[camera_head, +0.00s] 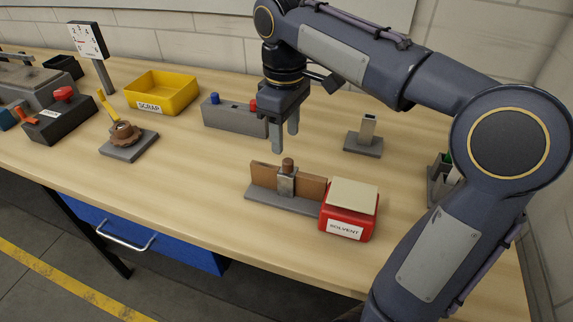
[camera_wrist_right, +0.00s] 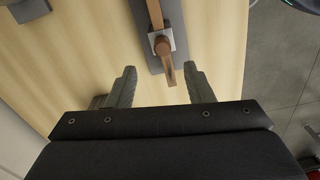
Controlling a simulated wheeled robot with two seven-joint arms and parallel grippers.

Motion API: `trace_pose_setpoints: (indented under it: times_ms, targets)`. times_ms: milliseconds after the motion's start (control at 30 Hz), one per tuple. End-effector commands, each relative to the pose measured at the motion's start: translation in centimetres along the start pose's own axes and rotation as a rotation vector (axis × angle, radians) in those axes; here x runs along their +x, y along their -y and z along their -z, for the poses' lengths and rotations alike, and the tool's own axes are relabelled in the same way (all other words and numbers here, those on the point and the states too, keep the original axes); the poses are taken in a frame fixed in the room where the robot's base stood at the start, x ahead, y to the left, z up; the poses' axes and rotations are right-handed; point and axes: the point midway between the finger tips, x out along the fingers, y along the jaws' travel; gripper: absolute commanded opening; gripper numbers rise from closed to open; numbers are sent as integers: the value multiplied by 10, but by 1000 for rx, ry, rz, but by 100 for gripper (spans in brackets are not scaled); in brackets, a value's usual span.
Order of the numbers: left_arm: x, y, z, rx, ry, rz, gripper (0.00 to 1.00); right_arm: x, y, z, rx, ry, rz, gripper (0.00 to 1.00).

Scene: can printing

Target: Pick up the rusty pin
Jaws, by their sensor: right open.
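The rusty pin (camera_head: 288,165) is a short brown cylinder standing upright in a grey metal block (camera_head: 287,184) at the middle of a brown strip on a grey base. In the right wrist view the pin's round top (camera_wrist_right: 162,45) shows ahead of the fingers, on the square block. My right gripper (camera_head: 284,141) is open and empty, pointing down, above and behind the pin in the head view. In the right wrist view its two fingers (camera_wrist_right: 160,80) are apart, with the brown strip's end showing between them, below. My left gripper is not in view.
A red solvent box (camera_head: 347,224) stands close to the right end of the pin's base. A grey block with blue and red knobs (camera_head: 234,120) is behind, left of my gripper. A small metal stand (camera_head: 364,142) is at the right. The yellow scrap bin (camera_head: 163,92) is farther left.

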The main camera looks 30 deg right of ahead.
Motion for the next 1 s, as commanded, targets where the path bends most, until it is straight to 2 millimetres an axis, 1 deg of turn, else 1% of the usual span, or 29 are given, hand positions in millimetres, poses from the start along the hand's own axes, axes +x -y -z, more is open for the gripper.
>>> trace_pose_setpoints:
  times_ms: [33,167,300,433,533,767,1000]
  targets:
    - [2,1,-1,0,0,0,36,8,0,0,0,2,1,47]
    - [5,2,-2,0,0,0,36,22,1,-1,1,0,1,47]
    - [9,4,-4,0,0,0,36,44,3,-1,1,2,2,47]
    - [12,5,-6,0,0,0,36,61,3,-1,2,-1,1,47]
    - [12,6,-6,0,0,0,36,67,3,-1,2,-2,1,47]
    - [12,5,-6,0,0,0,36,67,3,-1,2,-3,1,47]
    - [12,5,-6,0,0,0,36,67,3,-1,3,-3,1,16]
